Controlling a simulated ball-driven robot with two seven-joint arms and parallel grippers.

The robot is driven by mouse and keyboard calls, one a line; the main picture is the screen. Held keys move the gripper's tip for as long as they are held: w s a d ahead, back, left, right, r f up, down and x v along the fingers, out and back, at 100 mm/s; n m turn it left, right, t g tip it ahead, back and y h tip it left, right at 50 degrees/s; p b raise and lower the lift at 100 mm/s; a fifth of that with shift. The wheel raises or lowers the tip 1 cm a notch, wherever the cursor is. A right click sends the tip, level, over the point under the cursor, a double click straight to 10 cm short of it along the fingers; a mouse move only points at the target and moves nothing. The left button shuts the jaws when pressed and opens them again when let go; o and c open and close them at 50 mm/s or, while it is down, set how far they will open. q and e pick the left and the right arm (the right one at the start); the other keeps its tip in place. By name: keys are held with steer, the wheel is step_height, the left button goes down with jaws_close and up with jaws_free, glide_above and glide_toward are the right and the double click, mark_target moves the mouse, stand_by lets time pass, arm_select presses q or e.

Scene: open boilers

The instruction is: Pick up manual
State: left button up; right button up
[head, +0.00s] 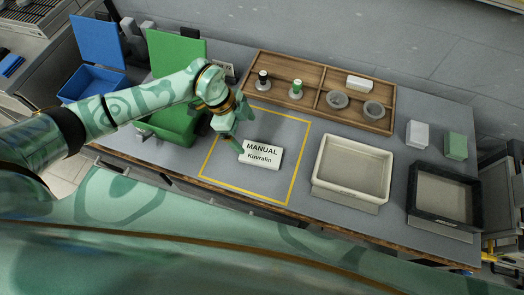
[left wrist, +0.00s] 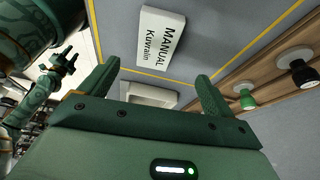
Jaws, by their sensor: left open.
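The manual (head: 261,154) is a white block labelled "MANUAL Kuvralin". It lies inside a yellow-outlined rectangle on the grey table. My left gripper (head: 240,132) is open and empty, just to the left of the manual and above the table. In the left wrist view the manual (left wrist: 160,46) appears beyond the two spread fingers of the left gripper (left wrist: 155,88), apart from them. A green arm end at the left of that view looks like my right gripper (left wrist: 65,60); it is too small to tell its jaws.
A wooden divided tray (head: 316,88) with small items stands at the back. A cream tray (head: 351,187) and a black tray (head: 444,222) lie to the right, near white and green blocks. Open green (head: 176,50) and blue (head: 97,40) boxes stand left.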

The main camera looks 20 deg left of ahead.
arm_select(q)
glide_above(258, 153)
steer(key=a, duration=0.2)
steer(key=f, duration=0.2)
steer(key=w+f+b, duration=0.1)
steer(key=f, duration=0.1)
steer(key=shift+a+f, duration=0.2)
steer(key=shift+f, duration=0.05)
steer(key=shift+s+f, duration=0.1)
steer(key=shift+f, duration=0.05)
steer(key=x, duration=0.1)
steer(key=b+x, duration=0.1)
steer(key=x, duration=0.3)
steer(key=shift+s+f+b, duration=0.15)
steer(key=shift+s+b, duration=0.15)
steer(key=shift+s, duration=0.1)
steer(key=c, duration=1.1)
